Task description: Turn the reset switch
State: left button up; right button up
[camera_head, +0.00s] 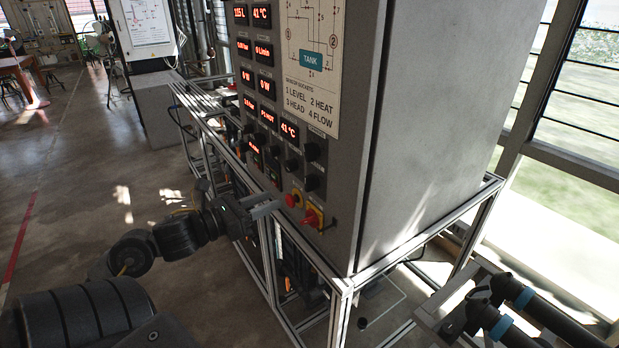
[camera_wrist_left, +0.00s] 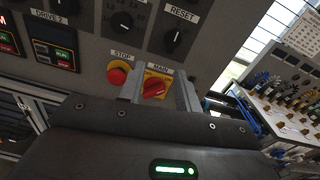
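The reset switch (camera_wrist_left: 177,38) is a round black knob with a pale pointer line under a RESET label, at the upper right of the left wrist view. In the head view it appears to be the lower black knob (camera_head: 311,183) above the red and yellow controls. My left gripper (camera_head: 268,204) is in front of the lower panel. Its two grey fingers (camera_wrist_left: 159,80) are apart with nothing held between them. They point at the panel below the reset switch, near the MAIN switch, and are apart from the reset knob. My right gripper is out of view.
The red STOP button (camera_wrist_left: 117,75) and the red-on-yellow MAIN switch (camera_wrist_left: 154,88) sit below the reset switch. The grey cabinet (camera_head: 425,130) stands on a metal frame (camera_head: 342,284). Dark pipes with teal bands (camera_head: 500,328) lie at lower right. Floor at left is mostly clear.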

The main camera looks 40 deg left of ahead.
aim_at(305, 185)
pick_arm(q)
jog(key=shift+m+h, duration=0.3)
jog(key=shift+m, duration=0.5)
jog(key=w+d, duration=0.1)
jog(key=w, duration=0.1)
jog(key=w+d+r+p, duration=0.1)
jog(key=w, duration=0.2)
jog(key=w+d+r, duration=0.1)
jog(key=w+d, duration=0.1)
jog(key=w, duration=0.1)
jog(key=shift+w+p, duration=0.15)
jog(key=shift+p, duration=0.2)
jog(key=shift+f, duration=0.2)
jog(key=shift+w+b, duration=0.15)
jog(key=shift+b, duration=0.25)
jog(key=shift+w+d, duration=0.1)
jog(key=shift+w, duration=0.1)
grip_shut()
